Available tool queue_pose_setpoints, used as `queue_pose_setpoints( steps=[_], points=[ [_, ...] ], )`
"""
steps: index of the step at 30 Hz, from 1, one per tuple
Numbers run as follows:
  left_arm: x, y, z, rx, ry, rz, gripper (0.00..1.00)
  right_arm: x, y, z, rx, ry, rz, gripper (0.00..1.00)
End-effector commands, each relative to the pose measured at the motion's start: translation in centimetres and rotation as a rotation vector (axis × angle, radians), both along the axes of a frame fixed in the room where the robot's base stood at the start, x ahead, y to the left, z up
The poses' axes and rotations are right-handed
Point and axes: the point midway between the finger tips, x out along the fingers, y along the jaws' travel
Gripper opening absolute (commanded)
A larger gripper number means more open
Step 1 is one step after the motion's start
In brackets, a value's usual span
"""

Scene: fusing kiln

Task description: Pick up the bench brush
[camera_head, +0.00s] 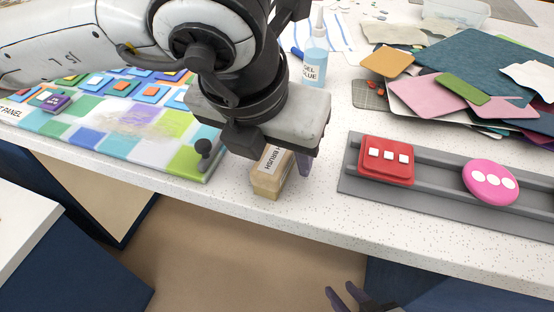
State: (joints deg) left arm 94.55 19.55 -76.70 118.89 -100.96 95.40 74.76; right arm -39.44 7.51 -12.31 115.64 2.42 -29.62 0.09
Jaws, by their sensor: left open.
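The bench brush (267,183) shows a pale wooden block with a label ending in "BRUSH". It sits near the front edge of the white speckled worktop, and my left gripper hides its upper part. My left gripper (255,165) is open, directly over the brush, with a purple-grey finger on its right side. The other finger is mostly hidden, and I cannot tell whether the fingers touch the brush. My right gripper (348,296) shows only its fingertips at the bottom edge, below the worktop edge. Its fingers are apart with nothing between them.
A gel glue bottle (315,62) stands behind. A grey rail (425,205) holds a red block (386,160) and a pink disc (490,182). Glass sheets (475,72) lie back right.

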Motion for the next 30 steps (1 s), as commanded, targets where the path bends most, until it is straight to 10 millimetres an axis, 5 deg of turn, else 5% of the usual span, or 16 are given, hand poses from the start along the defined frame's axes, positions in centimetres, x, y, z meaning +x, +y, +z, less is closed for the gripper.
queue_pose_setpoints(
  steps=[23, 30],
  points=[
    [-0.01, -0.01, -0.22, 0.000, 0.000, 0.000, 0.53, -0.36, 0.05, -0.95, 0.000, 0.007, 0.000, 0.31],
    [-0.02, 0.00, -0.23, 0.000, 0.000, 0.000, 0.16, -0.32, 0.05, -0.93, 0.001, 0.006, 0.000, 0.31]
  ],
)
